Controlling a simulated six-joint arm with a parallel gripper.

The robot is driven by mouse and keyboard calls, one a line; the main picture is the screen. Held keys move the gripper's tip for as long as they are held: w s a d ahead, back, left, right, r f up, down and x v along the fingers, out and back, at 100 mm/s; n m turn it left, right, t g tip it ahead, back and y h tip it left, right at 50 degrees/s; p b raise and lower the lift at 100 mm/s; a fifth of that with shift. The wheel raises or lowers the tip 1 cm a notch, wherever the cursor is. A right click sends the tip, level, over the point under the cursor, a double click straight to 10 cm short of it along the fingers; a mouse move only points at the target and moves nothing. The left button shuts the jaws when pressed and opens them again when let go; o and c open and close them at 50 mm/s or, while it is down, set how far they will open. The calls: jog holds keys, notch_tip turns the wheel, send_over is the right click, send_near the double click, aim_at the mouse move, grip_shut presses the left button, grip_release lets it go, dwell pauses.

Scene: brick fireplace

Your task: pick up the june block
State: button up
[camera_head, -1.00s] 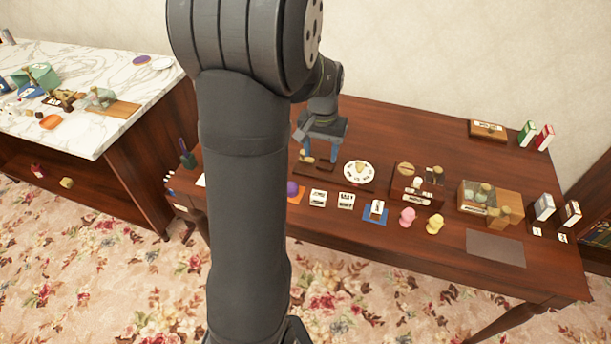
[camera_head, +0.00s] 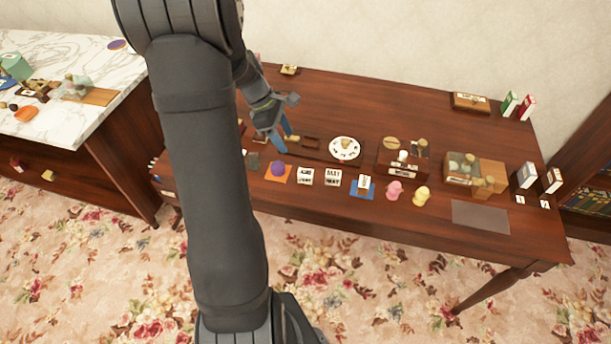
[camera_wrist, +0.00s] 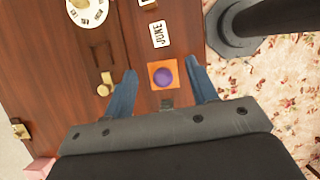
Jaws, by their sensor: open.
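The june block is a white block with dark lettering (camera_head: 305,176) near the table's front edge, just right of the purple ball (camera_head: 278,168) on its orange square. In the wrist view the word JUNE reads on the block (camera_wrist: 159,34), beyond the purple ball (camera_wrist: 164,75). My gripper (camera_head: 283,142) is open and empty, tilted above the table behind the ball and block. In the wrist view its blue fingers (camera_wrist: 162,72) are spread on either side of the orange square, with the june block ahead of them.
A round white dial (camera_head: 345,149) and a wooden box (camera_head: 403,168) are behind. Pink (camera_head: 395,189) and yellow (camera_head: 421,195) figures stand farther right.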

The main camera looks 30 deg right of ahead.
aim_at(305, 172)
jog(key=x, duration=1.6)
jog(key=shift+w+f, duration=0.15)
jog(key=shift+w, duration=0.05)
jog(key=c, duration=1)
jog(key=shift+c, duration=0.2)
